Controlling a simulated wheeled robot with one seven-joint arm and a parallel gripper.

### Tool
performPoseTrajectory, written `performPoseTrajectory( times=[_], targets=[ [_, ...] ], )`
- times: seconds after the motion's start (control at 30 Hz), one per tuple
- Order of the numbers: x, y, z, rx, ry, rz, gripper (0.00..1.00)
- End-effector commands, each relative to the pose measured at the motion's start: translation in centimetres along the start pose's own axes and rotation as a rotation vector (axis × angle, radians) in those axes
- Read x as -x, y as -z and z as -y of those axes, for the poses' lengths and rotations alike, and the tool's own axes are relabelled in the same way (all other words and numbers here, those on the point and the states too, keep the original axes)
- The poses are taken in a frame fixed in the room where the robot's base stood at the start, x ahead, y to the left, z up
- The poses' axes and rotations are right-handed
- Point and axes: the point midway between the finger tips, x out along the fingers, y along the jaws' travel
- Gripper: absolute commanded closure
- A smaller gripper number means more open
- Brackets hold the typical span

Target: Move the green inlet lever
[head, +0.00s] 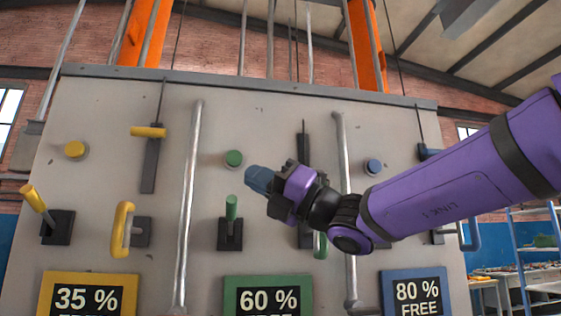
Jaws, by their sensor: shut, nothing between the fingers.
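A green lever (231,207) stands upright from a black base (230,240) on the grey panel, above the green-framed sign. A green round button (234,158) is above it. Another green handle (320,246) shows only in part below my arm, which hides the rest. No marking tells which of these is the inlet lever. My gripper (258,180) is shut and empty, pointing left. In the picture its tip is just right of and above the green lever's top; a gap shows between them.
Vertical metal pipes (188,200) run on both sides of the green controls. Yellow controls, including a tilted yellow lever (35,199) and a yellow loop handle (122,230), are at the left. A blue button (373,167) is at the right. Signs read 35, 60 and 80 % FREE.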

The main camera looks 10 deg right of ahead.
Motion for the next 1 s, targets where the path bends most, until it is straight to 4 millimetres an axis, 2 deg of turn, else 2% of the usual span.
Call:
performPoseTrajectory(
  times=[0.3, 0.5, 1.0],
  targets=[
    [2.9, 1.4, -4.6, 0.001, 0.002, -0.002, 1.00],
    [4.0, 1.9, -6.4, -0.002, 0.003, -0.002, 1.00],
    [4.4, 2.1, -7.0, -0.003, 0.006, -0.002, 1.00]
  ],
)
